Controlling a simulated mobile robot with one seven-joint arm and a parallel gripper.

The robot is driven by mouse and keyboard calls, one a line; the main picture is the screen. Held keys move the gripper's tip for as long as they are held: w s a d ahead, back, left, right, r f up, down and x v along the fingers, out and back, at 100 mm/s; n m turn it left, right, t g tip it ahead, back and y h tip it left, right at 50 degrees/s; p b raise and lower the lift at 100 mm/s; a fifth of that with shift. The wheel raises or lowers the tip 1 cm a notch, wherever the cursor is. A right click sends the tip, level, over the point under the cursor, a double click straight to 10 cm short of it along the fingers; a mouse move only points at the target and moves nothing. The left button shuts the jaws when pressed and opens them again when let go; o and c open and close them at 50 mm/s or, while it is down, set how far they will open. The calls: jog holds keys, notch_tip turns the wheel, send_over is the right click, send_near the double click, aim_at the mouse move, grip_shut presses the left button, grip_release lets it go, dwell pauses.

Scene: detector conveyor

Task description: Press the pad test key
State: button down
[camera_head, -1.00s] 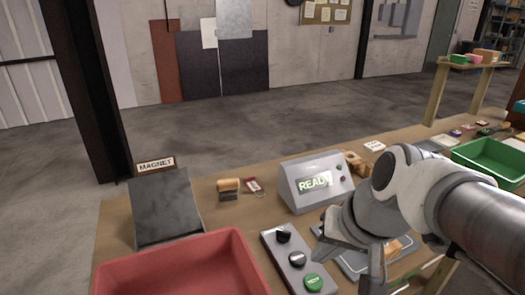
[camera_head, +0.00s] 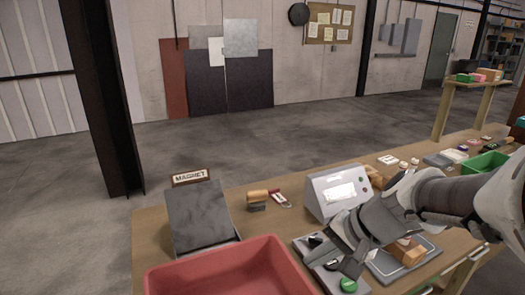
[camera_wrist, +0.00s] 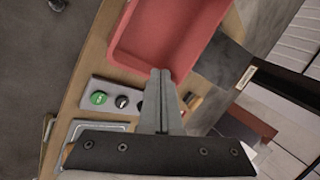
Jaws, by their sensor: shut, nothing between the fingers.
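A grey key panel (camera_head: 300,246) lies on the bench in front of the console, and it also shows in the wrist view (camera_wrist: 88,86). It carries a green round key (camera_head: 348,285) at its near end, also in the wrist view (camera_wrist: 98,98). A black key (camera_wrist: 121,102) sits beside it, with a dark control beyond, partly hidden by my finger. I cannot read which is the pad test key. My gripper (camera_wrist: 160,72) is shut and empty, above the panel's far end and the red bin's edge in the wrist view. The console (camera_head: 335,192) has a blank, bright screen.
A red bin (camera_head: 160,283) stands left of the panel, before a dark sloped plate (camera_head: 200,215) with a MAGNET sign (camera_head: 190,177). A silver tray (camera_head: 383,268) with a tan block lies right of the panel. A green bin (camera_head: 482,165) stands farther right.

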jog(key=w+d+f+m+t+y+p, duration=0.1)
jog(key=w+d+f+m, duration=0.3)
jog(key=w+d+m, duration=0.2)
jog(key=m+t+h+p, duration=0.1)
jog(key=m+t, duration=0.2)
jog(key=m, duration=0.4)
send_over(344, 278)
jog(key=s+d, duration=0.2)
jog(key=s, duration=0.1)
notch_tip(344, 278, down, 6)
jog(key=shift+w, duration=0.1)
jog(key=shift+a+f, duration=0.1)
notch_tip(344, 278, down, 8)
jog(key=b, duration=0.5)
jog(key=shift+r+b, duration=0.2)
jog(key=shift+b, duration=0.2)
jog(key=shift+f+b, duration=0.55)
jog(key=shift+b, duration=0.15)
jog(key=shift+f, duration=0.1)
jog(key=shift+f+b, duration=0.35)
jog(key=shift+b, duration=0.3)
